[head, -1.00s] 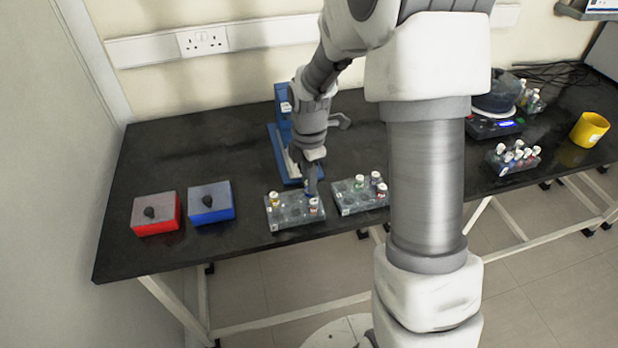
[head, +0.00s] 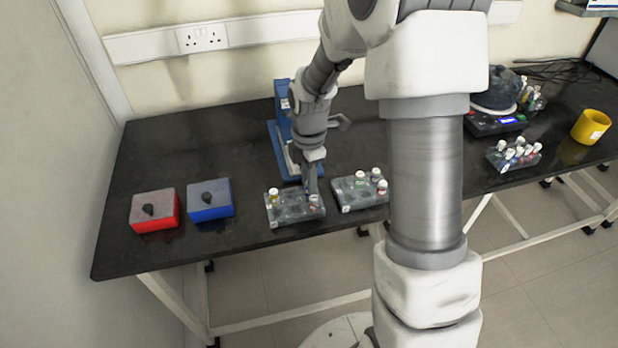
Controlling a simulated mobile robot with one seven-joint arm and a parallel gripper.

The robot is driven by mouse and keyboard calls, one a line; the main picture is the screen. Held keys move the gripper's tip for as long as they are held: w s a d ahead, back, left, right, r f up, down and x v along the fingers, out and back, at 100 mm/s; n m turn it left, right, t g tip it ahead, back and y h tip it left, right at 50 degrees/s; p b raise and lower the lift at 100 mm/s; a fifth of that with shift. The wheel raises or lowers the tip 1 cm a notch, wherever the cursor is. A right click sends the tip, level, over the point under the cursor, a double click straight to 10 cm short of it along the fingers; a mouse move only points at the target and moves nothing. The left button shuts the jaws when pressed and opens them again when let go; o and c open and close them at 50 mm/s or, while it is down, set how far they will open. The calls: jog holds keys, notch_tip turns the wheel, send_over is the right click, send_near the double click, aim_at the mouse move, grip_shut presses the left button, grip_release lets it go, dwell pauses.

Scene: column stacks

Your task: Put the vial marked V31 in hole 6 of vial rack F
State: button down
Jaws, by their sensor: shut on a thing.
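My gripper (head: 310,193) points down at the back right part of the left clear vial rack (head: 284,219). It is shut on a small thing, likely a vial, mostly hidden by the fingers. I cannot tell whether that vial is in a hole or just above the rack. One capped vial (head: 273,194) stands at this rack's back left and another (head: 313,201) at its front right, close to the fingers. A second clear rack (head: 347,205) stands just to the right with several capped vials. Vial marks, rack letters and hole numbers are too small to read.
A red box (head: 155,212) and a blue box (head: 210,200) stand left of the racks. A blue-framed stand (head: 285,125) is behind my gripper. Farther right are another vial rack (head: 512,163), a dark device (head: 495,124) and a yellow cup (head: 590,126).

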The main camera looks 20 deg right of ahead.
jog(key=shift+f, duration=0.1)
jog(key=shift+c, duration=1.8)
grip_release()
jog(key=shift+s, duration=0.1)
jog(key=shift+r+p, duration=2.6)
jog(key=shift+r, duration=0.4)
